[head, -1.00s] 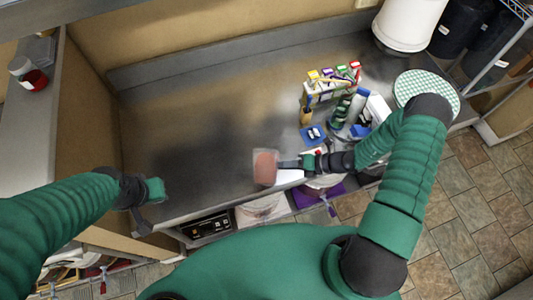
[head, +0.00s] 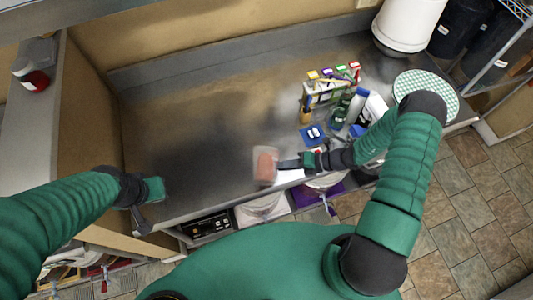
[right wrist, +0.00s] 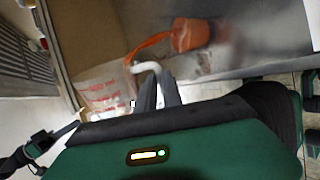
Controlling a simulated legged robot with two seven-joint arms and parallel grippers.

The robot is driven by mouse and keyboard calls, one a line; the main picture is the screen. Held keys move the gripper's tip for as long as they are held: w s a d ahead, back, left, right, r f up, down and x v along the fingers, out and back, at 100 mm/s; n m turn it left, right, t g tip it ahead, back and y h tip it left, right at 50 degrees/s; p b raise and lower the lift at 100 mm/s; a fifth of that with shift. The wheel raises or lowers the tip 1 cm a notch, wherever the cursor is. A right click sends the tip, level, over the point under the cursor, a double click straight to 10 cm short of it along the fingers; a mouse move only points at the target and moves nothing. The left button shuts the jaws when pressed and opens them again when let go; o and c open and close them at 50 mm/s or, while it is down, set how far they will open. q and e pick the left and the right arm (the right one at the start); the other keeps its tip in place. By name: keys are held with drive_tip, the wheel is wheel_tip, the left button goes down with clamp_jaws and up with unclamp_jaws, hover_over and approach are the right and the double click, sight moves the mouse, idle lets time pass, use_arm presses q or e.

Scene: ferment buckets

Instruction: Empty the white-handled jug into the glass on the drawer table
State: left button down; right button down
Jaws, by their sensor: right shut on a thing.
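The clear jug (head: 265,165) is at the front of the metal counter in the head view, with reddish liquid showing. My right gripper (head: 283,165) is shut on its handle. In the right wrist view, the jug (right wrist: 98,88), with red markings, is tilted, and its white handle (right wrist: 148,67) is between my right gripper's fingers (right wrist: 158,88). An orange-red stream (right wrist: 150,48) runs from the jug towards a glass (right wrist: 190,35) holding orange-red liquid. The glass cannot be made out in the head view. My left gripper (head: 140,222) is at the counter's front left edge; its jaw opening is unclear.
Boxes and bottles (head: 335,95) and a blue item (head: 312,135) stand right of the jug. A white bucket (head: 408,25) and a checked round item (head: 427,88) are at the far right. The counter's left and middle (head: 190,130) are clear. A red-and-white jar (head: 30,75) sits on the left ledge.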

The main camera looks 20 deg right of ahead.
drive_tip(key=shift+s+r+m+g+p, duration=0.15)
drive_tip(key=shift+r+m+g+p, duration=0.15)
drive_tip(key=shift+m+p, duration=0.1)
idle(0.6)
drive_tip(key=shift+f+m+g+b, duration=0.3)
drive_tip(key=shift+f+b, duration=0.1)
drive_tip(key=shift+f, duration=0.05)
idle(0.4)
